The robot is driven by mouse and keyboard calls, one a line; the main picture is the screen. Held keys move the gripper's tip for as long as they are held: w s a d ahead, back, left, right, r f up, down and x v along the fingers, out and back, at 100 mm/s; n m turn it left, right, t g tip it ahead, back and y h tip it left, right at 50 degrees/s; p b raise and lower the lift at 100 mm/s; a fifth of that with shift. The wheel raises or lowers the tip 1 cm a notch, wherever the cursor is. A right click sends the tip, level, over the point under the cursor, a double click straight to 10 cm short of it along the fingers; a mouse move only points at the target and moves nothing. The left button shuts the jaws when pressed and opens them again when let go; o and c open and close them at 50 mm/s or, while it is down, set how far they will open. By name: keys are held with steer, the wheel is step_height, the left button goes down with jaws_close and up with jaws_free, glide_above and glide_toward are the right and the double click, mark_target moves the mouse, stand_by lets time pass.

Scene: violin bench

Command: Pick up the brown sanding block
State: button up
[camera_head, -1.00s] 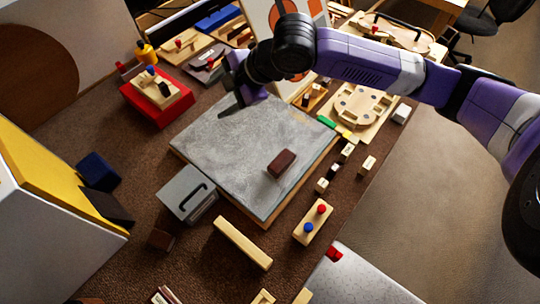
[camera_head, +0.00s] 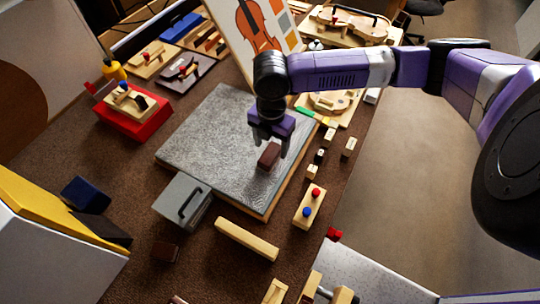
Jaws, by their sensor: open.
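The brown sanding block (camera_head: 268,157) lies on the grey slab (camera_head: 215,130), near the slab's right side. My gripper (camera_head: 269,146) points down right at the block, with its purple body above it. Its dark fingers are open, one to the left of the block and one to the right. From this view I cannot tell how far down the fingers reach or whether they touch the block. The gripper hides a little of the block's upper part.
A grey box with a handle (camera_head: 183,200) stands at the slab's front left corner. A wooden block with red and blue knobs (camera_head: 309,208) and several small wooden blocks lie right of the slab. A long wooden bar (camera_head: 246,239) lies in front. A red stand (camera_head: 133,120) is at left.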

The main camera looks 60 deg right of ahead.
mark_target(270, 153)
steer(key=shift+w+a+f+p, duration=0.1)
steer(key=shift+f+p, duration=0.25)
steer(key=shift+f, duration=1.95)
jaws_close()
steer(key=shift+r, duration=0.15)
step_height(270, 153, up, 20)
steer(key=b, duration=0.1)
